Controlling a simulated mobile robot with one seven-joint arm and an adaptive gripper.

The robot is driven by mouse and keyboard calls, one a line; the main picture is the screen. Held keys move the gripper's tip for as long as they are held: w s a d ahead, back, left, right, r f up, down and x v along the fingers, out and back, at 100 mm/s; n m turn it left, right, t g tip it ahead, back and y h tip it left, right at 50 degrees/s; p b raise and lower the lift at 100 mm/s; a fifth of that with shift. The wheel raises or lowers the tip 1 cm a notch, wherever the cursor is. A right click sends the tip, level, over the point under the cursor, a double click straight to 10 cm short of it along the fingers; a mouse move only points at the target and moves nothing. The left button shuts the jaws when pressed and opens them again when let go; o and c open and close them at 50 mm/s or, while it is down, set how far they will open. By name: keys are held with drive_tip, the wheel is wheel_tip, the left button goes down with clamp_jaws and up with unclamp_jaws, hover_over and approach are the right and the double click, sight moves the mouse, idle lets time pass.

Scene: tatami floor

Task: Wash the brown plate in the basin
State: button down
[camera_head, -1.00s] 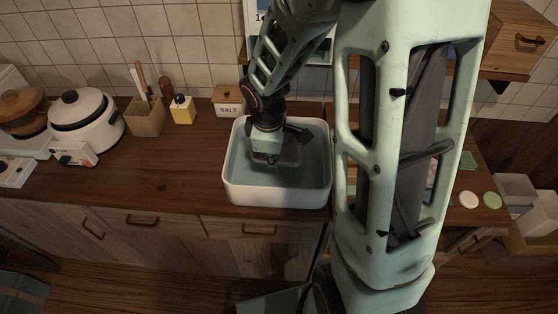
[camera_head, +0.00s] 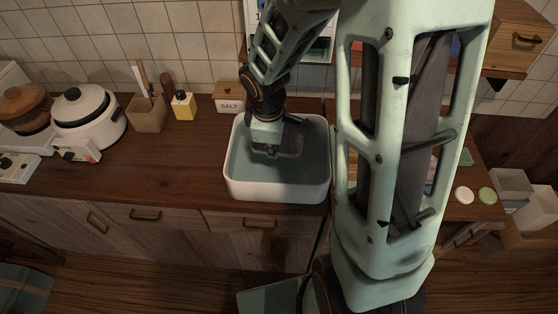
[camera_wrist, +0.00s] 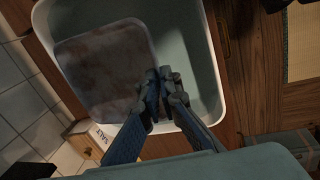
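The white basin (camera_head: 276,190), with grey-green inside, stands on the wooden counter. My gripper (camera_head: 270,150) points down into it, and the brown plate (camera_head: 291,138) shows as a dark shape beside the fingers. In the wrist view, the brown plate (camera_wrist: 100,65) is a rounded square with a mottled brown face, tilted inside the basin (camera_wrist: 219,75). My gripper (camera_wrist: 160,88) is closed at the plate's right edge, with one finger overlapping its face. The exact contact is partly hidden by the fingers. Whether the plate touches the basin floor cannot be told.
A salt box (camera_head: 228,97) stands behind the basin. A yellow bottle (camera_head: 184,105), a utensil holder (camera_head: 148,113) and a white rice cooker (camera_head: 88,118) stand to the left. The counter (camera_head: 165,165) left of the basin is clear.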

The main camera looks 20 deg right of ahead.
drive_tip(key=shift+r, duration=0.15)
drive_tip(key=p+v, duration=0.3)
drive_tip(key=shift+w+d+r+p, duration=0.15)
drive_tip(key=shift+w+r+p, duration=0.15)
drive_tip(key=shift+r, duration=0.2)
idle(0.6)
